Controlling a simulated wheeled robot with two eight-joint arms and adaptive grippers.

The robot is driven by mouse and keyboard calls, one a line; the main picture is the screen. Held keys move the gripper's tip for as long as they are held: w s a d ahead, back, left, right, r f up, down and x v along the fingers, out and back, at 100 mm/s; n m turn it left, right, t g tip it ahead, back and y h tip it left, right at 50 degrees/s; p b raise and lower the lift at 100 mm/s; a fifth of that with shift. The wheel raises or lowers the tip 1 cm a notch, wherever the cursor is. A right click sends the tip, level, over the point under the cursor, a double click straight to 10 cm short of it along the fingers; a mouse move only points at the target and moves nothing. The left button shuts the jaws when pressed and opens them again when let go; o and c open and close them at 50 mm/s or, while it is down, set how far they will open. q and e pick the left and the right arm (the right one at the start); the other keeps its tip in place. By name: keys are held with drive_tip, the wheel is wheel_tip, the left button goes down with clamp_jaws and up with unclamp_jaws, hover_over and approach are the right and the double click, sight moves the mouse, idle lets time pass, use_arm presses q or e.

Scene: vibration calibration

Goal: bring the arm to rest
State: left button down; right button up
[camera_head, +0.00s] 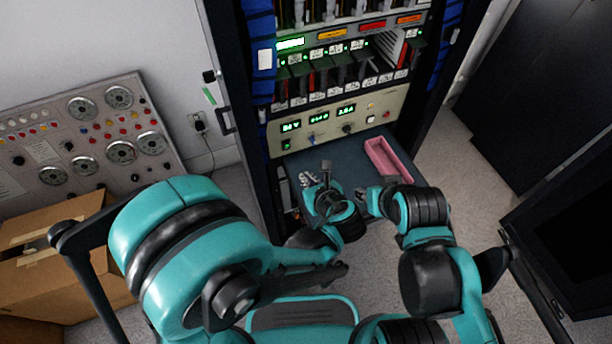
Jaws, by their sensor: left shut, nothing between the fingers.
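My left arm comes in from the left, bends in front of the rack and ends at its pull-out shelf (345,158). My left gripper (326,167) is shut and empty, above the left part of the shelf. A small pale metallic item (308,180) shows just left of it; I cannot tell what it is. My right arm comes up from the lower right. Its gripper (363,193) is at the shelf's front edge, small and partly hidden by its own wrist; I cannot tell whether it is open.
A pink open tray (386,158) lies on the shelf's right side. Above it is an instrument panel (335,120) with green displays. A grey gauge panel (85,140) and cardboard box (50,265) stand at left. Dark cabinets (530,90) are at right. Floor shows between rack and cabinets.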

use_arm(q)
drive_tip(key=s+a+r+n+g+h, duration=0.1)
drive_tip(key=s+a+r+n, duration=0.2)
drive_tip(key=a+n, duration=0.4)
drive_tip(key=s+a+r+n+g+h, duration=0.1)
drive_tip(key=s+a+r+n, duration=0.2)
drive_tip(key=a+n, duration=0.4)
drive_tip(key=s+a+r+n+g+h, duration=0.1)
drive_tip(key=s+a+r+n, duration=0.2)
drive_tip(key=n, duration=1.5)
drive_tip(key=shift+s+a, duration=0.6)
drive_tip(key=shift+a, duration=1.5)
